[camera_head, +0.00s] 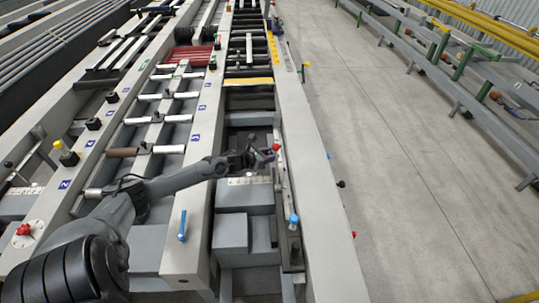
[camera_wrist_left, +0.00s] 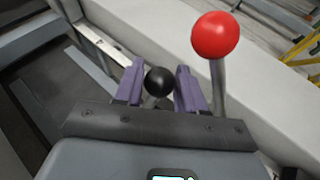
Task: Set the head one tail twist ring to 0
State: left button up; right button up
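My left gripper (camera_head: 265,156) is at the inner edge of the right-hand rail, beside a lever with a red ball (camera_head: 276,147). In the left wrist view, its two purple fingers (camera_wrist_left: 160,84) stand apart, one on each side of a black ball knob (camera_wrist_left: 159,81). Narrow gaps seem to show beside the knob, so I see no firm hold. The red ball (camera_wrist_left: 215,35) stands on its stem just right of the fingers. I cannot make out the twist ring or a 0 mark on it. My right gripper is not in view.
A blue-topped handle (camera_head: 293,219) stands nearer on the same rail, and another blue handle (camera_head: 182,226) is on the middle beam. A red knob on a white disc (camera_head: 24,230) is at the far left. Concrete floor (camera_head: 400,170) lies open at right.

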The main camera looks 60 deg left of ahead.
pick_arm(q)
grip_shut()
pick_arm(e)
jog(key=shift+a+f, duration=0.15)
pick_arm(q)
jog(key=s+a+r+n+t, duration=0.1)
jog(key=s+a+n+t, duration=0.1)
jog(key=s+a+t, duration=0.2)
jog(key=s, duration=0.3)
jog(key=shift+s+r, duration=0.15)
jog(key=shift+r, duration=0.25)
jog(key=shift+o, duration=2)
grip_release()
